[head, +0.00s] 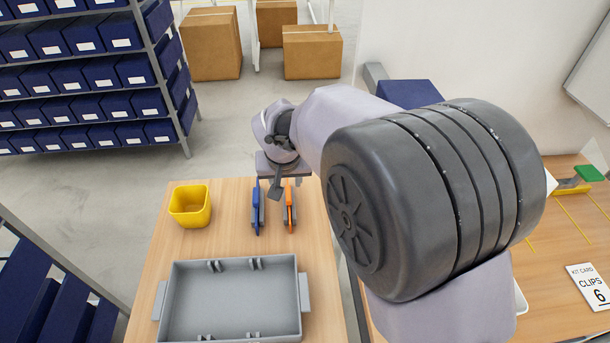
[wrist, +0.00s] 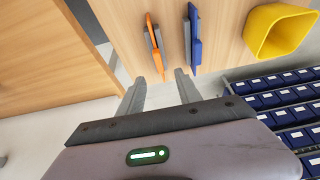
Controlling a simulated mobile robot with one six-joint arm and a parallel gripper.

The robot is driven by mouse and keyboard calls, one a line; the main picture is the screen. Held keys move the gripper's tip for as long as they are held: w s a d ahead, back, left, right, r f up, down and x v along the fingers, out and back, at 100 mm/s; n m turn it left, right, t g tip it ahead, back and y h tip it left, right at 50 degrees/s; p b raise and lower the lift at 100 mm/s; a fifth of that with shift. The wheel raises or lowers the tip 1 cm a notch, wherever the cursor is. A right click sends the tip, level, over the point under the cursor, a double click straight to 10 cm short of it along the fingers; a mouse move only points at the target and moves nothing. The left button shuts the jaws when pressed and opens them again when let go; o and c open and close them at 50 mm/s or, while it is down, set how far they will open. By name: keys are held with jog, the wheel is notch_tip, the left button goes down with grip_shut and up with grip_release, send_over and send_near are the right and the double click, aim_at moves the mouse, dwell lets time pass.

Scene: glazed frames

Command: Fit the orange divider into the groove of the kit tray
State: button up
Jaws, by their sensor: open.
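The orange divider (head: 290,207) stands on edge in a grey holder on the wooden table, and it also shows in the wrist view (wrist: 153,40). The grey kit tray (head: 165,307) lies nearer in the head view, empty, with paired clips forming grooves on its far and near walls. My gripper (head: 281,181) is at the table's far edge, by the far ends of the dividers. In the wrist view its two fingers (wrist: 160,77) are apart with nothing between them. The orange divider's lower end appears just beyond the gap between the fingertips; contact cannot be told.
A blue divider (head: 257,208) stands in a similar holder close left of the orange one. A yellow bin (head: 190,205) stands farther left. Another table (head: 560,240) with a kit card (head: 591,287) is at the right. My arm covers much of the right side.

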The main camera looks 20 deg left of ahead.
aim_at(288, 194)
jog(key=b+x, duration=0.2)
jog(key=x, duration=0.6)
jog(key=shift+f, duration=0.2)
jog(key=b+x, duration=0.2)
jog(key=x, duration=0.2)
jog(key=shift+w+f, duration=0.3)
jog(key=shift+w, duration=0.1)
jog(key=shift+r, duration=0.15)
jog(key=shift+c, duration=1.1)
grip_shut()
